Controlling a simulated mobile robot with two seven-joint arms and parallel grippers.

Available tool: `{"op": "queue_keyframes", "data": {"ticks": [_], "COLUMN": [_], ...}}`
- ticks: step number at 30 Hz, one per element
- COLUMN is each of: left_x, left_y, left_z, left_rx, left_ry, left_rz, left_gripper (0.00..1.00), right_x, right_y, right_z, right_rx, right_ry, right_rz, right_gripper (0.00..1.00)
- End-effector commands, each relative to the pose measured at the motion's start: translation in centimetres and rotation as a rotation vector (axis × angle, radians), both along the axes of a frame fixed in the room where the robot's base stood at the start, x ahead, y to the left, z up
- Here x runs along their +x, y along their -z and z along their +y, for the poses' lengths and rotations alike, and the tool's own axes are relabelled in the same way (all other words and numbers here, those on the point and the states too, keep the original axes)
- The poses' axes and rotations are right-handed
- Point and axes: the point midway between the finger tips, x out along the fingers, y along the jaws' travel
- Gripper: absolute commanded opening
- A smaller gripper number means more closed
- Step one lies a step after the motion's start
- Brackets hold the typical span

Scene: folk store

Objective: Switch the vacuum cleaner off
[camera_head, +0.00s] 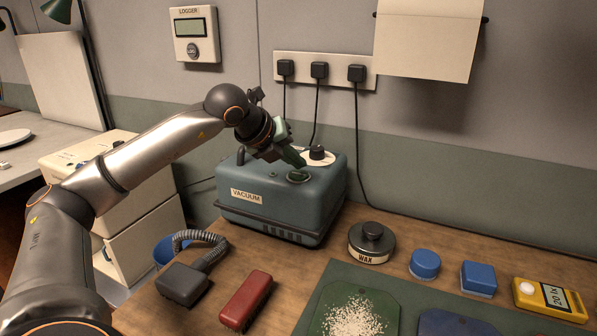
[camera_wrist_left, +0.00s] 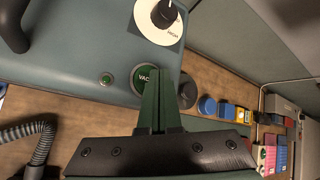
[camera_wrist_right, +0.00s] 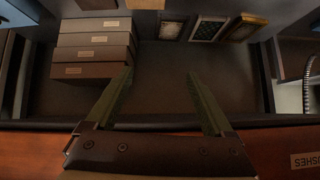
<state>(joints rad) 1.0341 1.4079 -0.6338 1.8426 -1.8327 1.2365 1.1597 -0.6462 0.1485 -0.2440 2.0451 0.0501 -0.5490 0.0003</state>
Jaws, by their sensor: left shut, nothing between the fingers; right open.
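The vacuum cleaner (camera_head: 270,215) is a blue-grey box labelled VACUUM at the back of the wooden bench. Its top carries a round dark green button marked VAC (camera_wrist_left: 143,76), a small green light (camera_wrist_left: 106,79) and a black knob on a white dial (camera_wrist_left: 160,14). My left gripper (camera_head: 303,163) is shut and empty, its tips just over the button's edge; I cannot tell whether they touch it. The fingers (camera_wrist_left: 157,80) hide part of the button in the left wrist view. My right gripper (camera_wrist_right: 165,82) is open and empty, outside the head view.
A wax tin (camera_head: 371,245), blue blocks (camera_head: 478,279) and a yellow meter (camera_head: 548,298) stand right of the vacuum. The hose nozzle (camera_head: 183,284) and a red brush-like block (camera_head: 246,300) lie in front. Stacked boxes (camera_wrist_right: 95,55) are near my right gripper.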

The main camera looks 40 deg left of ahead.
Motion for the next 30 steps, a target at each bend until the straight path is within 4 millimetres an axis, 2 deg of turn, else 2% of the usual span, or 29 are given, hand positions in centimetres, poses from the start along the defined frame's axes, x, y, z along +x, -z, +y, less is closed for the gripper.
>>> {"op": "queue_keyframes", "data": {"ticks": [16,30], "left_x": [0.0,0.0], "left_y": [-5.6,-5.7], "left_z": [0.0,0.0], "left_rx": [-0.001,0.000], "left_ry": [-0.001,0.000], "left_rz": [0.000,0.000], "left_gripper": [0.00,0.00], "right_x": [0.0,0.0], "right_y": [-4.8,-4.8], "right_z": [0.0,0.1], "right_rx": [0.001,0.005], "right_ry": [0.001,0.004], "right_rz": [-0.001,0.000], "right_gripper": [0.87,0.87]}}
